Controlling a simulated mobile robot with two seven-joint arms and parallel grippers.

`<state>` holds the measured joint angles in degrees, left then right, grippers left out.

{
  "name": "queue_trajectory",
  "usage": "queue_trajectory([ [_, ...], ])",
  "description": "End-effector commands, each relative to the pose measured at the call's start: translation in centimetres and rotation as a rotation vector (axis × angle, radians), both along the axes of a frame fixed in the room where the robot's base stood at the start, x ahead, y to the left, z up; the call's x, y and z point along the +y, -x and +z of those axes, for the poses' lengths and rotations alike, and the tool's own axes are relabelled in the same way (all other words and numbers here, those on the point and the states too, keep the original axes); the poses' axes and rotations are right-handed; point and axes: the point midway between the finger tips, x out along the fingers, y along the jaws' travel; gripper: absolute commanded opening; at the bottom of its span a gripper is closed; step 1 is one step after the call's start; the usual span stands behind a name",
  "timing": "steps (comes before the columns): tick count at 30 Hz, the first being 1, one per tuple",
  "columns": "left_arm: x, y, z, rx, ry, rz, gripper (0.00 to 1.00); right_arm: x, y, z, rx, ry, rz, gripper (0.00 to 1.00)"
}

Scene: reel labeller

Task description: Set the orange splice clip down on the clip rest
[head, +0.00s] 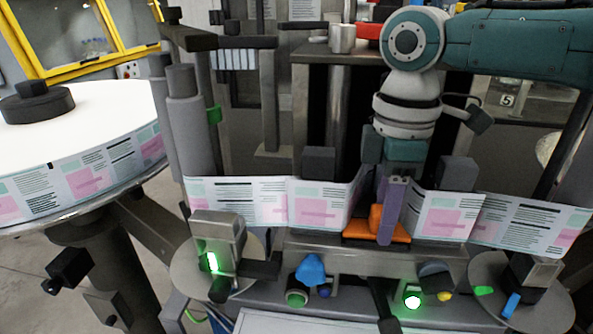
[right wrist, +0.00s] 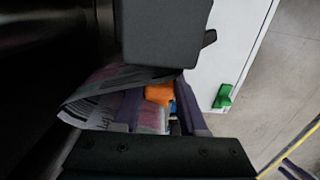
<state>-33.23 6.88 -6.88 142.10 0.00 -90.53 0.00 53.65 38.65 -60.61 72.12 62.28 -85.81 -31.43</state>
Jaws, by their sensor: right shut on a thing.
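The orange splice clip (head: 359,231) is at the middle of the machine front in the head view, in front of the label web. My right gripper (head: 391,211) comes down from above with its purple fingers shut on the clip. The fingers hide part of it. In the right wrist view, the clip (right wrist: 159,94) shows between the fingers (right wrist: 155,108), beside the printed web. I cannot tell whether the clip touches the surface below it. I cannot make out the clip rest for certain. My left gripper is not in view.
The printed label web (head: 255,202) runs across the machine and bends near my right gripper. Two dark blocks (head: 319,161) (head: 457,172) stand behind it. A front rail (head: 340,254) carries knobs and a lit green button (head: 412,301). A large white reel (head: 75,125) is at the left.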

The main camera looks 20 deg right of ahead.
Motion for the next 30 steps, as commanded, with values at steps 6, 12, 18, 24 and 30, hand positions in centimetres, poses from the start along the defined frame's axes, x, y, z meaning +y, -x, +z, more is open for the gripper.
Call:
queue_trajectory([
  [6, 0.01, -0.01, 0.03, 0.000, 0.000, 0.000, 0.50, -0.02, 0.01, -0.06, 0.001, 0.001, 0.000, 0.00],
  [12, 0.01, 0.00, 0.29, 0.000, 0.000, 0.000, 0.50, -0.03, 0.02, -0.12, 0.000, 0.001, -0.001, 0.00],
  [18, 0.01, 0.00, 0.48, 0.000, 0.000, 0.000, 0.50, -0.10, 0.01, -0.29, -0.001, 0.003, -0.002, 0.00],
  [24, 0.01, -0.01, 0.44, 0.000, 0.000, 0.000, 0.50, -0.16, 0.01, -0.45, -0.001, 0.005, -0.002, 0.00],
  [30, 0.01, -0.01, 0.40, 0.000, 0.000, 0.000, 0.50, -0.21, 0.04, -0.56, -0.002, 0.007, -0.002, 0.51],
])
